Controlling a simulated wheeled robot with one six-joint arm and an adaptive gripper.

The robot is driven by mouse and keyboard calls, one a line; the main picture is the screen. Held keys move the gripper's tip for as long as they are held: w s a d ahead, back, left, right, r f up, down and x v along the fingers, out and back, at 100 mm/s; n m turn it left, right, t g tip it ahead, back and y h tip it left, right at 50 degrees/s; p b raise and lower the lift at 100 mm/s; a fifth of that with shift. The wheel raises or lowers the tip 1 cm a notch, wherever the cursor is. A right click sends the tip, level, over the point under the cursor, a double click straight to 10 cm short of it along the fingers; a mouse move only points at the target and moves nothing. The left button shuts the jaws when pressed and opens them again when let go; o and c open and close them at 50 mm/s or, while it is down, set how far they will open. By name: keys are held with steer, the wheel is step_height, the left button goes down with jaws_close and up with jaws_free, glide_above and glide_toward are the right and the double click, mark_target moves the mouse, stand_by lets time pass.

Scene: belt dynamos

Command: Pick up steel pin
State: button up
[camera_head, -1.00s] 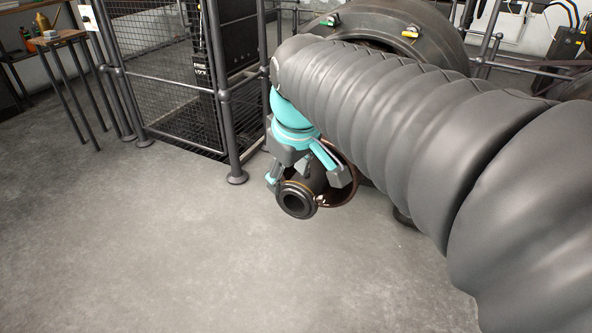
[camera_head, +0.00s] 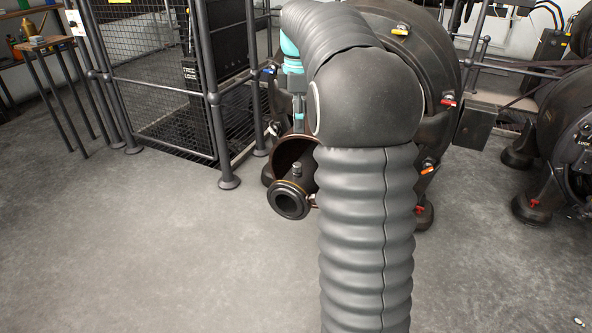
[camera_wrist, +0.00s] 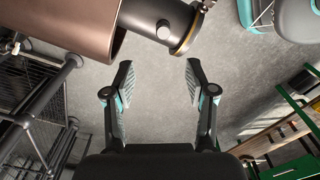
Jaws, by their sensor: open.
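My gripper (camera_wrist: 159,78) is open and empty in the wrist view, its two fingers wide apart over the grey floor. In the head view it is mostly hidden behind my arm. A short dark peg (camera_head: 297,170) stands up from the black pipe end (camera_head: 290,198) of a brown drum; it may be the steel pin, but I cannot tell for sure.
The brown drum (camera_wrist: 70,22) fills the upper left of the wrist view. A mesh cage with a post (camera_head: 218,120) stands left of the pipe in the head view. A large dark dynamo (camera_head: 440,60) stands behind my arm. The floor (camera_head: 150,240) in front is clear.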

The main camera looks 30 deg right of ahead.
steer(key=b, duration=0.2)
glide_above(297, 164)
steer(key=f, duration=0.7)
steer(key=shift+w+d+f, duration=0.1)
steer(key=shift+d+f, duration=0.1)
steer(key=shift+a+f+b, duration=0.2)
steer(key=shift+f+b, duration=0.3)
steer(key=shift+f, duration=2.15)
jaws_close()
